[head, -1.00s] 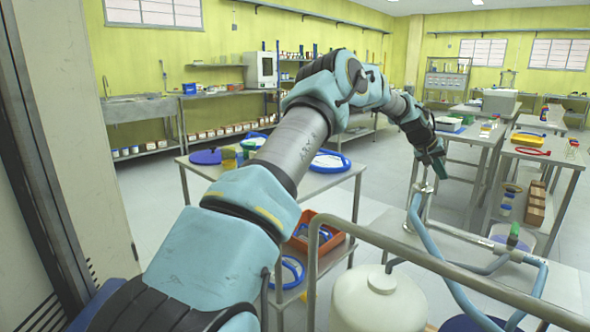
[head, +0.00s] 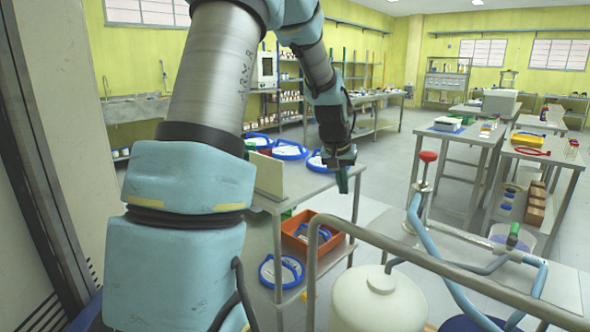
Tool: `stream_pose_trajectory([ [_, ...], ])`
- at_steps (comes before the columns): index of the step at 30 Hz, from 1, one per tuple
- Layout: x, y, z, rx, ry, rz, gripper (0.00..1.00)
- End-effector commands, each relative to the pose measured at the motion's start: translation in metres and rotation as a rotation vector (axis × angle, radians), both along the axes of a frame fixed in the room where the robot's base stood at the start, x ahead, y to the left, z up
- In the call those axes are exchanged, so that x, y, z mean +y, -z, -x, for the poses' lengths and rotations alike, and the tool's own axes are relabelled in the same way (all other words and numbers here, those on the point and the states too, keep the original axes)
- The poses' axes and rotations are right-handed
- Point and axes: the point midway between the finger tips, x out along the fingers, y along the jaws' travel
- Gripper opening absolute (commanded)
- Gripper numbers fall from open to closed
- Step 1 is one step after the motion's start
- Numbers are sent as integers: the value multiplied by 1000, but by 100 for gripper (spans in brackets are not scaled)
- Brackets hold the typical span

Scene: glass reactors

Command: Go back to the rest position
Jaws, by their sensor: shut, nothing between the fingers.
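My gripper (head: 342,186) hangs at the end of my raised arm, pointing down, near the right end of the steel table (head: 345,182). It is shut and holds nothing. A red-topped valve (head: 428,157) stands upright on the pipework to the right of my gripper, apart from it. My arm crosses the left and middle of the head view and hides part of the table and the wall behind it.
A metal rail (head: 440,262) and a white round vessel (head: 380,298) stand close in front. Blue pipes (head: 430,240) run at the right. An orange crate (head: 305,238) sits on the table's lower shelf. Benches (head: 460,140) stand at the right, with open floor (head: 390,165) between.

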Motion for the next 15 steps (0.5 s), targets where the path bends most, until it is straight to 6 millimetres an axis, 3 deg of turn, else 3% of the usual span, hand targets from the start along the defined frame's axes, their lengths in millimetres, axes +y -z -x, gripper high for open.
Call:
stream_pose_trajectory([
  [1,35,0,21,8,-36,-28,0],
  [6,128,8,97,42,-153,-91,0],
  [10,171,16,150,69,-225,-113,0],
  [15,198,24,194,95,-276,-122,0],
])
